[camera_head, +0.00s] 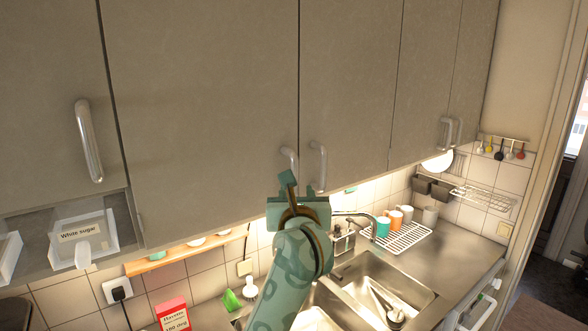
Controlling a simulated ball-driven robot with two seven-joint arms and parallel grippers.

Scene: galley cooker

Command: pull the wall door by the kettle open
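Grey wall cupboard doors fill the upper view. A wide door (200,110) has a silver bar handle (290,158) at its lower right corner. The door to its right (348,80) has its own handle (319,166) close beside that one. A door at the far left (45,90) has a long handle (88,140). These doors look shut. No kettle is visible. My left gripper (298,186), teal, is just below the paired handles. Its fingers are partly hidden by its own body, so contact and opening are unclear. My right gripper is not in view.
Below are a steel sink (385,281), a tap (358,215) and a white rack (398,240) with mugs. A red box (172,315) stands at the lower left.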

